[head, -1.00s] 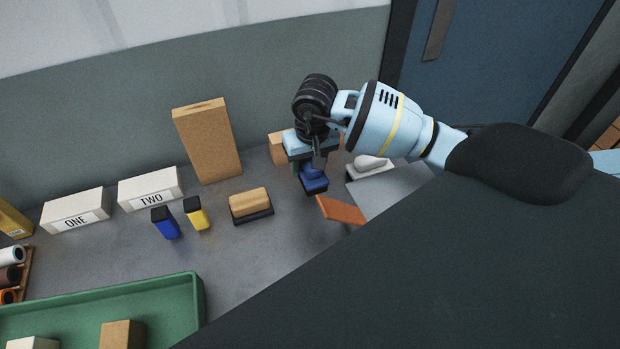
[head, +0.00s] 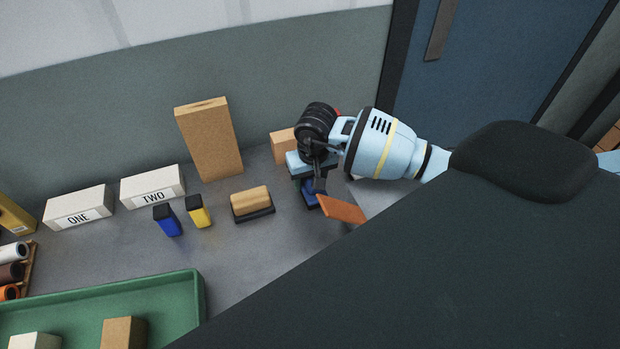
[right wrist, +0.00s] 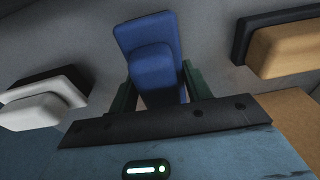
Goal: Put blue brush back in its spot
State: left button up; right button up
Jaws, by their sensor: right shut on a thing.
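My right gripper (head: 312,181) is shut on the blue brush (head: 312,198), near the back of the grey counter, right of the wooden-handled brush. The right wrist view shows the blue brush (right wrist: 150,50), a blue block with a raised blue handle, between the two dark green fingers of the gripper (right wrist: 155,88). I cannot tell whether the brush touches the counter. The wrist hides part of it in the head view. My left gripper is not in view.
A wooden-handled brush (head: 251,203) stands left of my gripper, and a white brush (right wrist: 42,100) shows in the wrist view. An orange-brown piece (head: 341,209) lies close to the blue brush. A tall tan brick (head: 209,140) stands behind. A green tray (head: 165,318) is front left.

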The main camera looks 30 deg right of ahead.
jog(key=shift+f, duration=0.2)
jog(key=o, duration=1)
jog(key=shift+c, duration=0.2)
jog(key=shift+r, duration=0.3)
jog(key=r, duration=0.4)
jog(key=s+r, duration=0.1)
jog(key=r, duration=0.6)
jog(key=shift+s+r, duration=0.25)
jog(key=shift+r, duration=0.1)
jog(key=shift+a, duration=0.1)
